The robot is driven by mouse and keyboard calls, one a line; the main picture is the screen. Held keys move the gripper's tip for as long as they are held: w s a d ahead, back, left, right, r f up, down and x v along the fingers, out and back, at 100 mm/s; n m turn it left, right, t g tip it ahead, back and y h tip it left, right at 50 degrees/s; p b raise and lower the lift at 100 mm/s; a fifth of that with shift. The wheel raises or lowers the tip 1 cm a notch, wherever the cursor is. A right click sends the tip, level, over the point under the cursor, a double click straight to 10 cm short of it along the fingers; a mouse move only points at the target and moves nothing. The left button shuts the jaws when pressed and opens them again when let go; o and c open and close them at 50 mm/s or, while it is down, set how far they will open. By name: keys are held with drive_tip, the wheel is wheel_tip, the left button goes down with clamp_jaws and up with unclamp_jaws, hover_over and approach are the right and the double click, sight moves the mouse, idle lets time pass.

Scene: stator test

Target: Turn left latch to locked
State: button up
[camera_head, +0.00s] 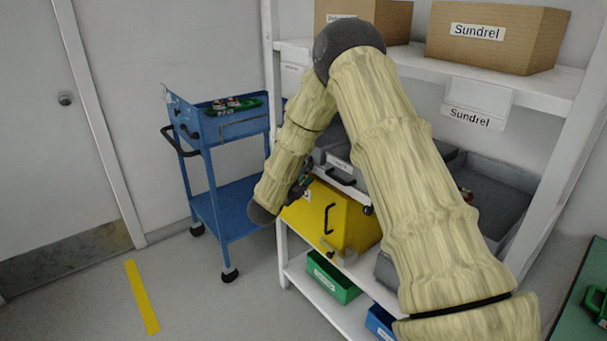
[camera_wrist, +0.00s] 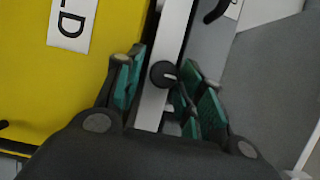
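A latch (camera_wrist: 162,75) with a dark round knob on a pale strip shows in the wrist view. It lies between the fingers of my gripper (camera_wrist: 167,88), nearer the right finger; I cannot tell whether they touch. The fingers have teal pads and stand apart. In the head view my gripper (camera_head: 301,187) is by the upper left of the yellow box (camera_head: 318,214), and the latch there is hidden by my arm. Another dark knob (camera_head: 368,210) shows at the box's upper right. Whether the latch is locked cannot be told.
The yellow box has a black handle (camera_head: 327,218) and also fills the left of the wrist view (camera_wrist: 50,85). Grey bins (camera_head: 490,185) stand on the shelf above. A green bin (camera_head: 333,279) is below. A blue cart (camera_head: 225,195) stands left of the shelf.

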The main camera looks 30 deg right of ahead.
drive_tip(key=shift+r, duration=0.1)
drive_tip(key=v, duration=1.2)
drive_tip(key=shift+w, duration=0.1)
idle(0.4)
drive_tip(key=s+a+f+n+y+p, duration=0.2)
drive_tip(key=s+a+f+n+y, duration=0.3)
drive_tip(key=f, duration=0.3)
drive_tip(key=s+a+f+n+y+p, duration=0.25)
drive_tip(key=s+f+n, duration=0.25)
drive_tip(key=f+n, duration=0.3)
drive_tip(key=s+a+f+n+y+p, duration=0.1)
drive_tip(key=s+a+f+n+y, duration=0.3)
drive_tip(key=s+f+n, duration=0.3)
drive_tip(key=s+a+f+n+g+y+p, duration=0.1)
drive_tip(key=s+a+f+n+g, duration=0.1)
drive_tip(key=s, duration=0.7)
drive_tip(key=s+a+f+n+g+y+p, duration=0.1)
drive_tip(key=s+n, duration=0.4)
drive_tip(key=s, duration=0.5)
drive_tip(key=s+a+f+n+g+y+p, duration=0.2)
drive_tip(key=s+g, duration=0.3)
drive_tip(key=s, duration=0.5)
drive_tip(key=shift+s+a+f+n, duration=0.15)
drive_tip(key=shift+a+f+n, duration=0.55)
drive_tip(key=shift+a, duration=0.1)
drive_tip(key=shift+y, duration=0.25)
